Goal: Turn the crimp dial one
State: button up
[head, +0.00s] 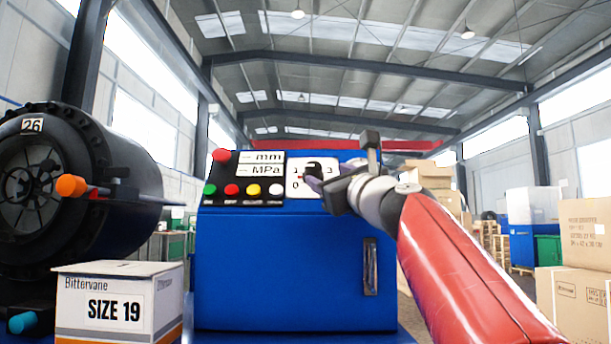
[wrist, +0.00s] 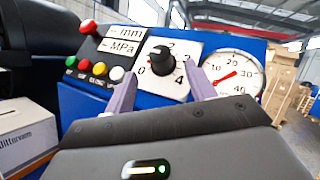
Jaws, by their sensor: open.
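The crimp dial (wrist: 161,60) is a black round knob on a white plate with numbers around it, on the blue machine's sloped panel. It also shows in the head view (head: 314,167), partly covered by my gripper. A small red mark lies left of the knob in the head view; which number it points at I cannot tell. My gripper (wrist: 163,76) is open and empty. Its two pale purple fingers stand apart, with the knob between and beyond their tips in the wrist view. I see no clear contact. In the head view my gripper (head: 328,178) is just right of the dial.
Coloured buttons (head: 232,190) and mm and MPa displays sit left of the dial. A round gauge (wrist: 234,75) sits close to its right. A Size 19 box (head: 117,310) and a black drum (head: 135,190) with an orange knob stand at the left. Cartons (head: 585,235) stand right.

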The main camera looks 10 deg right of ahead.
aim_at(317, 169)
jog(key=p+x, duration=0.4)
jog(key=x, duration=0.3)
jog(key=shift+d, duration=0.1)
jog(key=shift+w+r, duration=0.1)
jog(key=shift+w, duration=0.3)
jog(key=c, duration=1)
